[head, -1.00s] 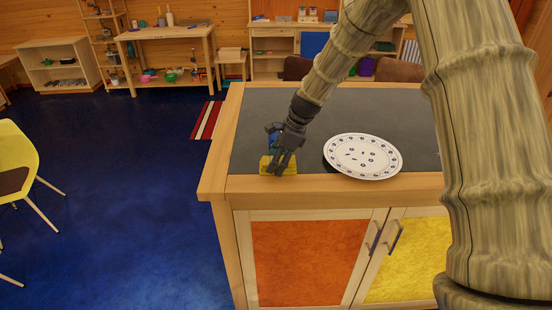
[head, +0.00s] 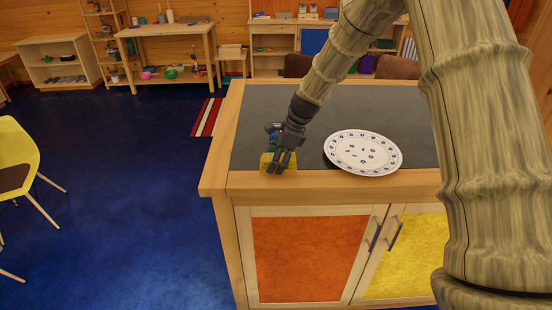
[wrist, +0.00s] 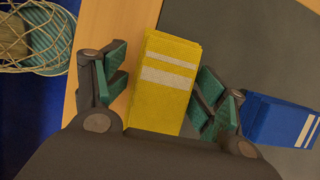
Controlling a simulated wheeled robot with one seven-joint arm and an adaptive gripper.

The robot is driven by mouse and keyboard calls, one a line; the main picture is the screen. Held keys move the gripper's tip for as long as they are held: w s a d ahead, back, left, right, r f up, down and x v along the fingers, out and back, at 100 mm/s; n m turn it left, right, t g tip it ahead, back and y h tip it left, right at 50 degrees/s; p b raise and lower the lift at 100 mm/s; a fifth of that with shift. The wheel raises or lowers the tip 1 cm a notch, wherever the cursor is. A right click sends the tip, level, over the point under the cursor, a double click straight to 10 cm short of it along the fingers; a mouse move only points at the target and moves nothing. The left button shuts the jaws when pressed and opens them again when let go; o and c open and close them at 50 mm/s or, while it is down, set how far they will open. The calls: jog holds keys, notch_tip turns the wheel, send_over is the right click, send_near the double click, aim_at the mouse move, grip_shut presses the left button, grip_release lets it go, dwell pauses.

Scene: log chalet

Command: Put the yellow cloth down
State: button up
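The yellow cloth (wrist: 165,85) is a thick folded block with two white stripes. In the head view the yellow cloth (head: 278,162) is at the front left of the counter, by the wooden border. My gripper (wrist: 160,84) is above it with one finger on each side. In the wrist view the fingers are spread, with narrow gaps visible between their green pads and the cloth. My gripper (head: 281,165) partly hides the cloth in the head view. Whether the cloth rests fully on the counter is hard to tell.
A blue folded cloth (wrist: 280,121) with white stripes lies right of my gripper in the wrist view. A patterned white plate (head: 363,153) is to the right on the dark counter top (head: 380,105). A net-like basket (wrist: 32,35) shows beyond the counter edge in the wrist view.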

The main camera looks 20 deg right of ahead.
jog(key=shift+d+f, duration=0.1)
jog(key=shift+f, duration=0.35)
jog(key=shift+d+r, duration=0.1)
jog(key=shift+d, duration=0.1)
jog(key=shift+r, duration=0.15)
jog(key=shift+w+r, duration=0.15)
jog(key=shift+r, duration=0.4)
jog(key=b+v, duration=0.3)
jog(key=v, duration=0.9)
jog(key=shift+r, duration=0.1)
